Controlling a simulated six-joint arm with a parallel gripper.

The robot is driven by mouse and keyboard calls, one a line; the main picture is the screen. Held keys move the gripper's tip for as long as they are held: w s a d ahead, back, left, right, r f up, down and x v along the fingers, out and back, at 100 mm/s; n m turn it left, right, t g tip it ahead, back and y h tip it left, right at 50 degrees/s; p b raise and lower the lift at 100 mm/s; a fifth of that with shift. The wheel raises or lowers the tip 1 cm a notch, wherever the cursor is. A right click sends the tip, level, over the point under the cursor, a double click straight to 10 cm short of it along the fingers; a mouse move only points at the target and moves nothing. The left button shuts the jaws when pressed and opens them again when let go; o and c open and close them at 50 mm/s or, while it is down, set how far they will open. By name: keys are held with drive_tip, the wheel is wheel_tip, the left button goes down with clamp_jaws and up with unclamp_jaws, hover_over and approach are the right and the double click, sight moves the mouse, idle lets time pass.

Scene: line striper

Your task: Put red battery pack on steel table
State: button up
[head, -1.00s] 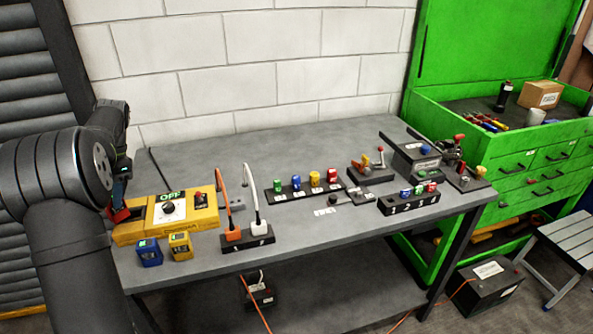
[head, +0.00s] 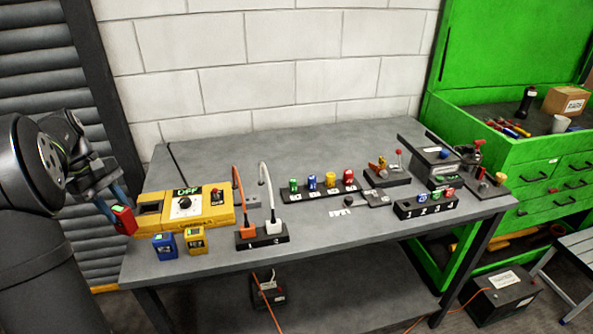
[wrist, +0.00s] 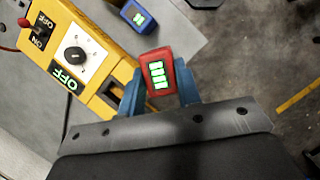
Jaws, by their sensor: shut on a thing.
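The red battery pack (head: 124,220) is held in my gripper (head: 109,208), off the left end of the steel table (head: 330,242). In the wrist view the red pack (wrist: 158,72) sits between the two blue fingers of my gripper (wrist: 160,88), with a lit green display facing the camera. Floor shows beside and below it there. The pack is close to the left end of the yellow charger unit (head: 184,210), which has a dial and an OFF label. In the wrist view the charger (wrist: 72,50) lies left of the pack, and an empty-looking dark slot shows at its near end.
A blue battery pack (head: 164,246) and a yellow one (head: 195,240) stand on the table in front of the charger. A black socket block (head: 261,238) with orange and white plugs stands to their right. Bare tabletop lies along the front edge right of it.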

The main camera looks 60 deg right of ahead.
drive_tip(key=n, duration=0.2)
drive_tip(key=s+a+n+h, duration=0.1)
drive_tip(key=n, duration=0.1)
drive_tip(key=r+n+t+h, duration=0.1)
drive_tip(key=n, duration=0.1)
drive_tip(key=shift+s+a+n, duration=0.3)
drive_tip(key=shift+s+a, duration=0.05)
drive_tip(key=shift+a, duration=0.05)
wheel_tip(320, 180, down, 10)
idle(0.3)
drive_tip(key=o, duration=0.9)
drive_tip(key=shift+f, duration=0.15)
drive_tip(key=v, duration=1.2)
drive_tip(key=shift+s, duration=0.1)
